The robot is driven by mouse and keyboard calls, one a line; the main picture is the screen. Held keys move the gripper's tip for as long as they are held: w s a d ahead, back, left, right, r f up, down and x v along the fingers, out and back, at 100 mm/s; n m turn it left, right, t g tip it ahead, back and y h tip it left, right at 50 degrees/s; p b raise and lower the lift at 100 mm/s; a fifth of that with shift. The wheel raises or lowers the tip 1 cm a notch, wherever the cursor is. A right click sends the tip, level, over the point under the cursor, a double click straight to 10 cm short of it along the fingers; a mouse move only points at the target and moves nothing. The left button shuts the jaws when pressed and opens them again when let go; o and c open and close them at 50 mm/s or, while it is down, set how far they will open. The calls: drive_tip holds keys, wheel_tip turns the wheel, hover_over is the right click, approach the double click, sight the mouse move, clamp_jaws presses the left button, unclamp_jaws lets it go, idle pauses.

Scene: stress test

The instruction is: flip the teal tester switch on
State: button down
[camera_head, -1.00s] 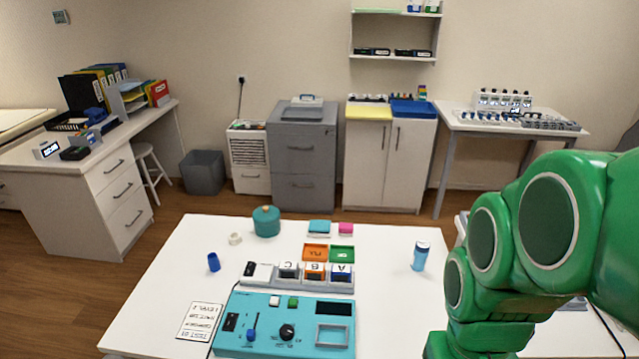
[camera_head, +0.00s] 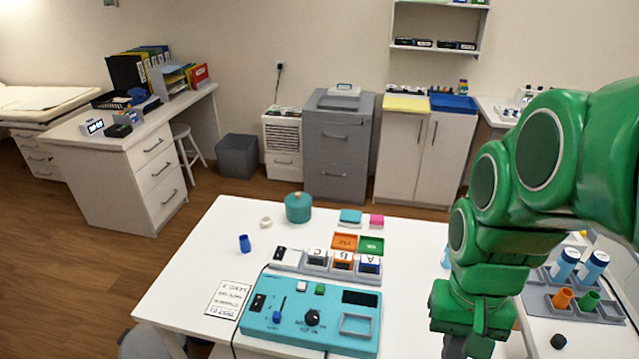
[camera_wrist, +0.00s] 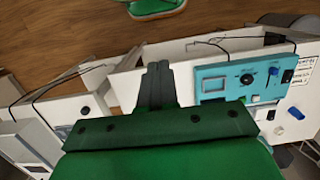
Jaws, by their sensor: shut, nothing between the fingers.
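The teal tester (camera_head: 347,342) lies on the white table in the head view. Its face has a black rocker switch (camera_head: 259,302) at the left, a blue slider knob (camera_head: 277,316), a black dial (camera_head: 312,317), a white button, a green button and a framed window. My gripper hangs to the right of the tester in the head view, its fingertips not clearly visible there. In the wrist view my gripper (camera_wrist: 157,72) is shut and empty. The tester (camera_wrist: 232,70) shows to its right there, apart from the fingers, with the rocker (camera_wrist: 287,76) on its far right side.
Lettered blocks in a grey holder (camera_head: 318,268) stand behind the tester. A printed card (camera_head: 228,298) lies left of it. A grey rack (camera_head: 590,310) with tubes is at the right.

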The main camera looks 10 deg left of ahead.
drive_tip(key=w+a, duration=0.6)
drive_tip(key=w, duration=0.2)
hover_over(256, 305)
drive_tip(key=w, duration=0.3)
wheel_tip(256, 305, down, 8)
drive_tip(key=shift+s+a, duration=0.1)
drive_tip(key=shift+s, duration=0.15)
drive_tip(key=f, duration=0.4)
drive_tip(key=s+f, duration=0.1)
drive_tip(key=f, duration=0.4)
drive_tip(key=s+f, duration=0.1)
drive_tip(key=f, duration=0.4)
